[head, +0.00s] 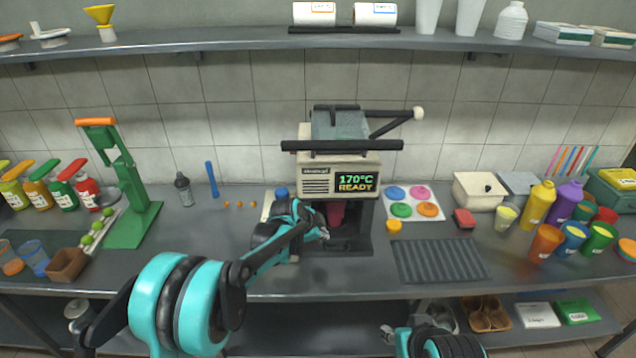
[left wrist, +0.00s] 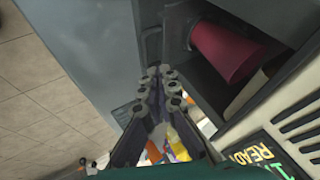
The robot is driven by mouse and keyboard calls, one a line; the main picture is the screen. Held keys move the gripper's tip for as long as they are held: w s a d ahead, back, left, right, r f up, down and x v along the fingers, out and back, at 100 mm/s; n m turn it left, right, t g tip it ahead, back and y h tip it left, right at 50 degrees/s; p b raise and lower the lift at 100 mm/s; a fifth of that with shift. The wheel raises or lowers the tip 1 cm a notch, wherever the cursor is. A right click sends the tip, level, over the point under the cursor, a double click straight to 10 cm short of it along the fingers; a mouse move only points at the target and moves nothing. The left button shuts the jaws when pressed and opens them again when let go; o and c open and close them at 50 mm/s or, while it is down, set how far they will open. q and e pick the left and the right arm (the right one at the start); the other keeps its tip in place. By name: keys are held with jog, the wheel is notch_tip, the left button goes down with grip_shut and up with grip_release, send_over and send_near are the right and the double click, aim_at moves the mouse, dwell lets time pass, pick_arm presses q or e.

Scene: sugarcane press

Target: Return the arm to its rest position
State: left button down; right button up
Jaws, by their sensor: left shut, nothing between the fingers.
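My left arm reaches in from the lower left of the head view. Its gripper (head: 322,233) is shut and empty, just in front of the left side of the press machine's (head: 340,163) opening. A dark red cup (head: 336,212) stands inside that opening under the machine's head. In the left wrist view my left gripper (left wrist: 160,88) has its fingers together, apart from the red cup (left wrist: 226,50), which shows at the upper right.
A green hand press (head: 122,190) stands on the left of the counter. A grooved dark mat (head: 440,260) lies right of the machine. Colored cups and bottles (head: 538,205) crowd the right end. A shelf (head: 220,38) runs above. The counter's front middle is clear.

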pick_arm(q)
jog(key=s+a+r+n+y, duration=0.1)
jog(key=s+a+r+n, duration=0.3)
jog(key=s+a+r, duration=0.3)
jog(key=s+a+r+n+y, duration=0.1)
jog(key=s+a+r+n, duration=0.25)
jog(key=s, duration=0.45)
jog(key=s+a+n+y, duration=0.1)
jog(key=s+a+n, duration=0.2)
jog(key=s, duration=0.4)
jog(key=s+a+f+n+t, duration=0.1)
jog(key=s+a+n, duration=0.2)
jog(key=s, duration=0.4)
jog(key=s+a+f+n+y, duration=0.1)
jog(key=s+a+n, duration=0.2)
jog(key=s, duration=0.4)
jog(key=shift+a+f+y, duration=0.25)
jog(key=shift+a+y, duration=0.05)
jog(key=shift+a, duration=0.2)
